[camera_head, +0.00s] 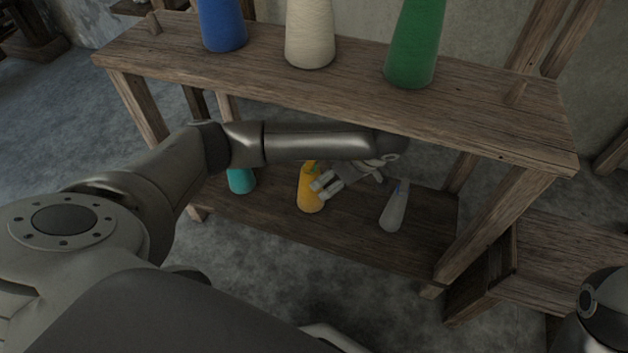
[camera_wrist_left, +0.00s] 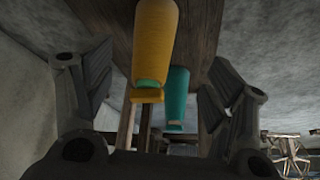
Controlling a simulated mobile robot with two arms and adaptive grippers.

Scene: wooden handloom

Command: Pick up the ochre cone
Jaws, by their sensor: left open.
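The ochre cone (camera_head: 310,194) stands upright on the lower shelf in the head view, between a teal cone and a grey cone. My left gripper (camera_head: 320,188) is open just to its right, with the fingertips close to the cone and overlapping its edge in the picture. In the left wrist view the ochre cone (camera_wrist_left: 156,42) appears upside down, in line with the gap between the open fingers of my left gripper (camera_wrist_left: 158,82). Nothing is held. Whether a finger touches the cone cannot be told. My right gripper is not in view.
The lower shelf (camera_head: 270,222) also bears the teal cone (camera_head: 241,181) and the grey cone (camera_head: 394,207). My left arm passes beneath the upper shelf (camera_head: 150,53), which holds blue (camera_head: 222,25), cream (camera_head: 310,35) and green (camera_head: 415,45) cones.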

